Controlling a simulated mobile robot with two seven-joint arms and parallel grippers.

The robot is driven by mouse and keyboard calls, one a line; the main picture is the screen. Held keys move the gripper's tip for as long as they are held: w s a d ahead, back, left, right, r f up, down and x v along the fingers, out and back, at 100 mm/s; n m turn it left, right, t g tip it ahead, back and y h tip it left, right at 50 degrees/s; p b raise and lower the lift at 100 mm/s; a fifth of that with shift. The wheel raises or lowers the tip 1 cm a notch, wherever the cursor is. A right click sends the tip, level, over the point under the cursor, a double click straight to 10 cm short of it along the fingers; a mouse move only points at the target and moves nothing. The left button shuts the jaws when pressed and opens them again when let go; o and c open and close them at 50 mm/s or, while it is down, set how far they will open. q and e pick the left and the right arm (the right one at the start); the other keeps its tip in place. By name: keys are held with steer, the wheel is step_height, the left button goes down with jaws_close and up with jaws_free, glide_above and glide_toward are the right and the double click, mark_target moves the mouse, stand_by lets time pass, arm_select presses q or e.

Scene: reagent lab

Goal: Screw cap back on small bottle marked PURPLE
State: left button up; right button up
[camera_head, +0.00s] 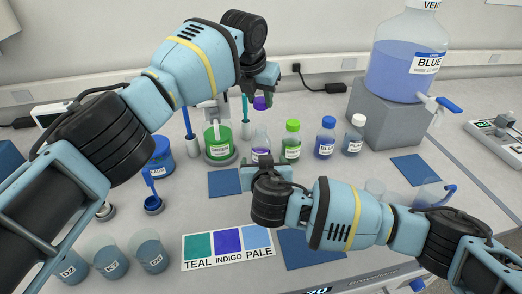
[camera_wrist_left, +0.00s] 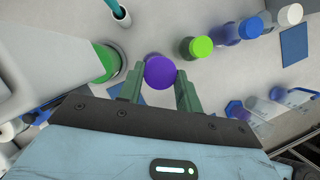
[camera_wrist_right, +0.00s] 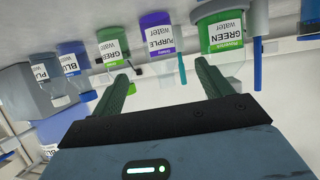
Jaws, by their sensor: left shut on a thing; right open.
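The small bottle marked PURPLE (camera_head: 261,143) stands upright in the row on the bench, with its open neck showing in the head view. Its label (camera_wrist_right: 157,38) shows upside down in the right wrist view. The purple cap (camera_head: 260,103) is held above the bottle, apart from its neck. In the left wrist view the cap (camera_wrist_left: 160,72) sits between the fingertips of my left gripper (camera_wrist_left: 161,78), which is shut on it. My right gripper (camera_wrist_right: 163,80) is open and empty, low in front of the bottle, with the bottle showing between its fingers but not gripped.
A green-capped bottle (camera_head: 291,141), a blue-capped bottle (camera_head: 325,138) and a white-capped bottle (camera_head: 354,135) stand to the right. A large green vessel (camera_head: 219,143) stands close on the left. A blue mat (camera_head: 226,183) lies in front. The grey block (camera_head: 385,115) stands farther right.

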mark_target(262, 152)
steer(key=shift+x, duration=5.15)
steer(key=shift+c, duration=0.4)
steer(key=c, duration=1.4)
arm_select(q)
steer(key=shift+f, duration=2.4)
steer(key=shift+f, duration=0.1)
steer(key=shift+f, duration=0.85)
steer(key=shift+f, duration=0.55)
arm_select(e)
steer(key=shift+d, duration=0.1)
arm_select(q)
steer(key=o, duration=0.9)
arm_select(e)
jaws_close()
